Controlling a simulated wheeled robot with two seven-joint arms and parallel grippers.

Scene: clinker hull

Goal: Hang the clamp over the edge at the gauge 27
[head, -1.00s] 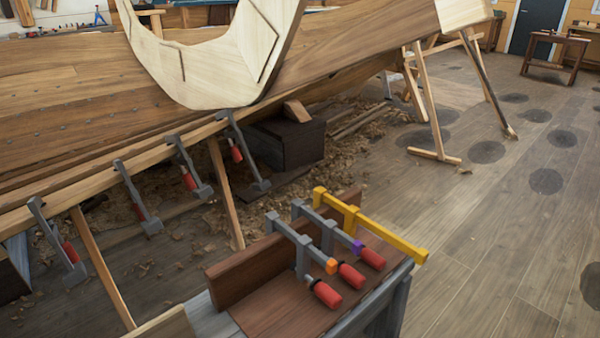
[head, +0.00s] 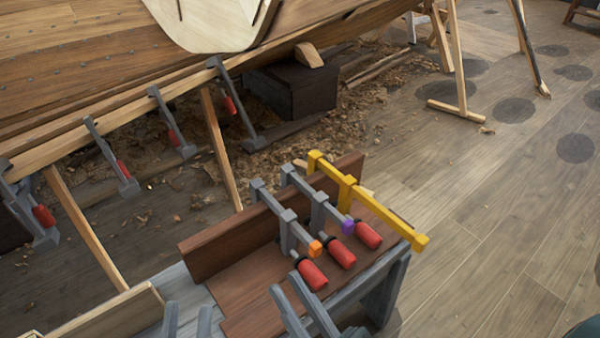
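Three clamps rest on a brown wooden stand (head: 222,258). One is grey with an orange block and red handle (head: 312,274), one grey with a purple block and red handle (head: 340,254), and one has a yellow bar (head: 385,212) and red handle. Several grey clamps with red handles, such as this one (head: 112,160), hang along the hull's lower edge (head: 140,98). I see no readable gauge 27. My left gripper (head: 187,318) is open and empty at the bottom, left of the clamps. My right gripper (head: 297,300) is open and empty, just in front of the orange-block clamp.
The plank hull (head: 60,60) fills the upper left. Wooden props (head: 85,230) slant down from it, and a dark block (head: 292,88) stands beneath among shavings. A trestle (head: 455,70) stands at the upper right. The floor right of the stand is clear.

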